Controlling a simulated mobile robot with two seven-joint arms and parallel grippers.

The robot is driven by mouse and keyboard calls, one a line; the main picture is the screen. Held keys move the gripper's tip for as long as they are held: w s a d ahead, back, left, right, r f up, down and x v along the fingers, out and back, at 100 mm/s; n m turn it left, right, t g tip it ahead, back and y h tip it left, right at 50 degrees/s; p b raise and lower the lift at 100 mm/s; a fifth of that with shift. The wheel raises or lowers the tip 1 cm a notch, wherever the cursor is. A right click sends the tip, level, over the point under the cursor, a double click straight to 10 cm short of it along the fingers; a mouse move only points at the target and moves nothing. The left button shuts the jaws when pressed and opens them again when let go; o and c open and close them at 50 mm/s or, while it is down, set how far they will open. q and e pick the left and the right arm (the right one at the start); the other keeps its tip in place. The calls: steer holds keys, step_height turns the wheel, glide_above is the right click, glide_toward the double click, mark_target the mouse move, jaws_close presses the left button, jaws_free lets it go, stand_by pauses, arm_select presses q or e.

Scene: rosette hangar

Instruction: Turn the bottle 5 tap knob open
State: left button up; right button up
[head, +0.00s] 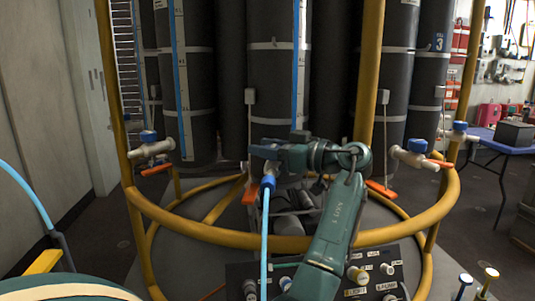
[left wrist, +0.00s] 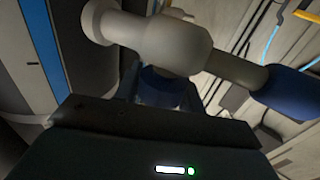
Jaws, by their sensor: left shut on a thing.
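My left gripper (head: 268,151) is at the middle tap of the rosette, with its arm rising from the bottom of the head view. In the left wrist view it is shut on a blue tap knob (left wrist: 163,92), partly hidden by the gripper body. The pale tap body (left wrist: 165,42) runs just beyond the knob and ends in a blue hose fitting (left wrist: 290,92). In the head view a light blue hose (head: 265,240) hangs from this tap's blue fitting (head: 267,182). The knob's turn angle and a number 5 cannot be made out. My right gripper is out of view.
Yellow rails (head: 220,238) ring the dark bottles (head: 273,80). Other taps with blue knobs stand at left (head: 148,136) and right (head: 417,146). A valve panel (head: 370,277) lies below my arm. A blue table (head: 490,141) stands at the right.

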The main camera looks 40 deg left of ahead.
arm_select(q)
steer(key=shift+g, duration=0.3)
steer(key=o, duration=1)
steer(key=shift+r, duration=0.1)
step_height(320, 180, up, 9)
steer(key=shift+s+r+p, duration=0.1)
steer(key=shift+p, duration=0.3)
steer(key=shift+r, duration=0.35)
